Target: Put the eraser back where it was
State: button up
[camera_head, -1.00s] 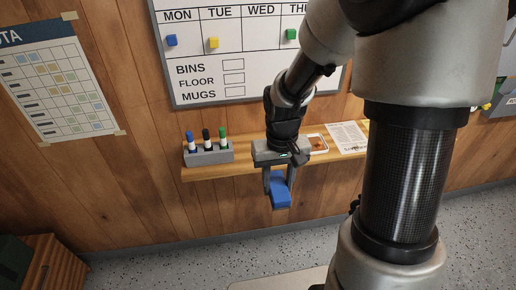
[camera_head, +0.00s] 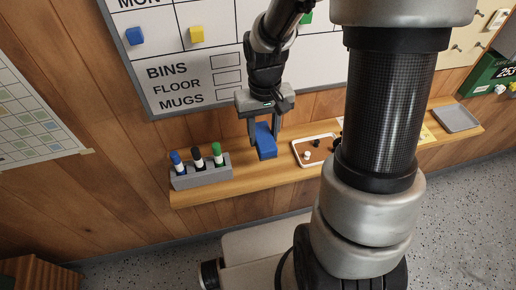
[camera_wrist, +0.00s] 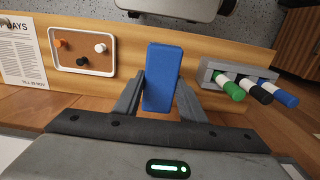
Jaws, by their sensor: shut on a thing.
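The eraser (camera_head: 265,141) is a blue block. My gripper (camera_head: 264,136) is shut on it and holds it upright, with the fingers on its two sides. In the head view it is over the wooden shelf (camera_head: 245,167), between the marker holder and the small tray. I cannot tell whether its lower end touches the shelf. In the wrist view the eraser (camera_wrist: 162,76) stands between the fingers, with the shelf (camera_wrist: 130,35) behind it.
A grey holder (camera_head: 203,177) with blue, black and green markers stands left of the eraser. A white-rimmed tray (camera_head: 299,161) with small pins lies to the right. The whiteboard (camera_head: 222,88) is behind. A grey tray (camera_head: 457,118) sits farther right on the shelf.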

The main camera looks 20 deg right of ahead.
jog(key=shift+w+f, duration=0.1)
jog(key=shift+f, duration=0.3)
send_over(263, 164)
notch_tip(263, 164, down, 4)
jog(key=shift+f, duration=0.2)
jog(key=shift+w+f+b, duration=0.1)
jog(key=shift+f+b, duration=0.25)
jog(key=shift+f, duration=2.15)
jog(key=o, duration=1)
jog(key=shift+r, duration=0.1)
jog(key=shift+c, duration=0.2)
jog(key=shift+r, duration=0.1)
